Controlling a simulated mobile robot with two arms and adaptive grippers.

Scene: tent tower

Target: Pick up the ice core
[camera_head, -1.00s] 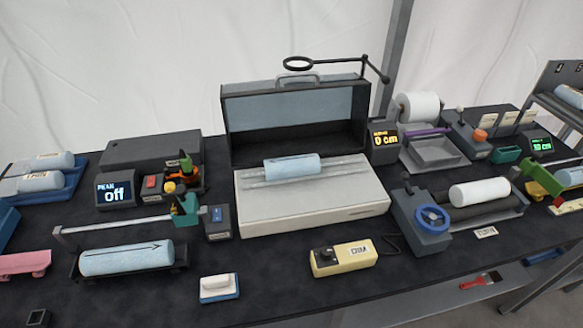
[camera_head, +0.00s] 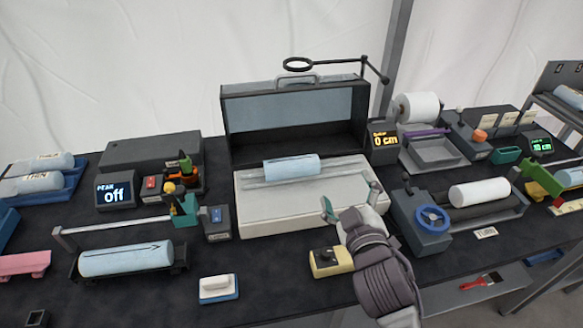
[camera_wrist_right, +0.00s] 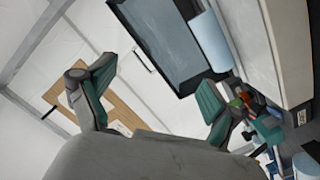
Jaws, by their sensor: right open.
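A light blue ice core (camera_head: 291,167) lies on the rails of the white-topped bench unit (camera_head: 280,220), in front of its open dark lid. A similar blue cylinder with an arrow (camera_head: 127,259) lies in a dark cradle at the front left. Two more blue cores (camera_head: 40,180) rest on a blue tray at the far left. My right gripper (camera_head: 350,197) is open and empty over the bench unit's right front, to the right of the ice core and apart from it. In the right wrist view the core (camera_wrist_right: 212,38) shows beyond one finger. My left gripper is not in view.
A yellow control box (camera_head: 326,262) sits beneath and beside my right wrist. A grey device with a blue wheel (camera_head: 433,219) and a white roller (camera_head: 479,192) stands to the right. A ring on a jointed arm (camera_head: 299,64) hangs above the lid.

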